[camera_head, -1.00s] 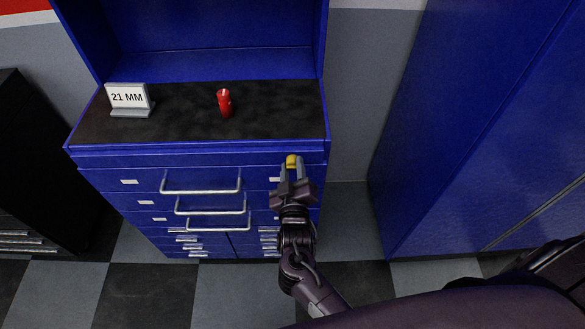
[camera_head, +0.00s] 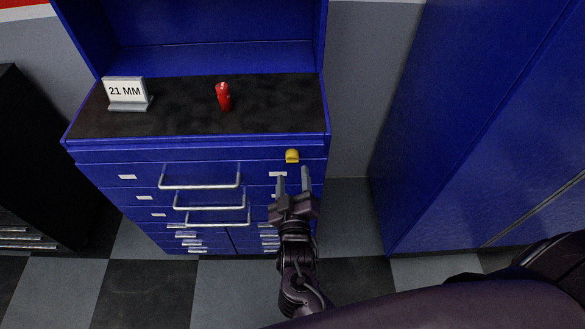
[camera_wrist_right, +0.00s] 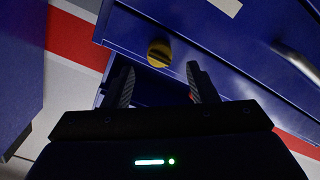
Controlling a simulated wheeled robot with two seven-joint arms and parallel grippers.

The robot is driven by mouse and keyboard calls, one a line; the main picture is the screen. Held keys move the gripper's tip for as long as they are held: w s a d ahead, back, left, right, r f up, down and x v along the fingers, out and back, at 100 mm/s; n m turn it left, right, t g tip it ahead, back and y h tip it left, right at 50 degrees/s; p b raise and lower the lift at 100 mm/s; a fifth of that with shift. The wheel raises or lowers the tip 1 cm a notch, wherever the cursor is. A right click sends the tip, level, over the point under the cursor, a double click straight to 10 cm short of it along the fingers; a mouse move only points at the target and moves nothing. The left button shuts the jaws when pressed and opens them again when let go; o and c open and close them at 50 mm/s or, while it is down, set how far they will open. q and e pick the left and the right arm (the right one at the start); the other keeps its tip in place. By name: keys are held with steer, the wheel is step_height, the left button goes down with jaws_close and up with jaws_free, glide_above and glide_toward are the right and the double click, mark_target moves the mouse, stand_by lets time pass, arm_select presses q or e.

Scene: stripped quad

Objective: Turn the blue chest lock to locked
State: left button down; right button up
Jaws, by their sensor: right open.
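The blue chest (camera_head: 110,152) stands in front of me with a black top and several drawers. Its yellow lock knob (camera_head: 292,156) sits on the upper right of the front. In the right wrist view the round yellow knob (camera_wrist_right: 159,53) shows a dark slot across its face, ahead of the fingers. My right gripper (camera_head: 293,180) is open and empty, a little below and in front of the knob, not around it. In the right wrist view the two fingers of the gripper (camera_wrist_right: 162,85) are apart with nothing between them. My left gripper is not in view.
A red cylinder (camera_head: 223,97) and a "21 MM" sign (camera_head: 126,93) stand on the chest top. Silver drawer handles (camera_head: 200,185) stick out left of my gripper. A tall blue cabinet (camera_head: 470,120) stands at the right, with a floor gap between.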

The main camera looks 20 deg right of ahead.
steer(key=v, duration=0.2)
steer(key=shift+s+a, duration=0.1)
steer(key=shift+s, duration=0.25)
steer(key=s+f+n+g+y, duration=0.15)
steer(key=s+f+g, duration=0.3)
steer(key=f, duration=0.95)
steer(key=s+f+g+y, duration=0.3)
steer(key=s+f, duration=0.2)
steer(key=f, duration=1)
steer(key=s+d+f+m+g, duration=0.1)
steer(key=s+d+f+g, duration=0.3)
steer(key=s+f, duration=0.4)
steer(key=s+d+f+m+g, duration=0.1)
steer(key=s+d+f+g, duration=0.4)
steer(key=s+f, duration=0.4)
steer(key=s+d, duration=0.1)
steer(key=s, duration=0.6)
steer(key=shift+s, duration=0.35)
steer(key=shift+d+m+y, duration=0.1)
steer(key=shift+m+y, duration=0.15)
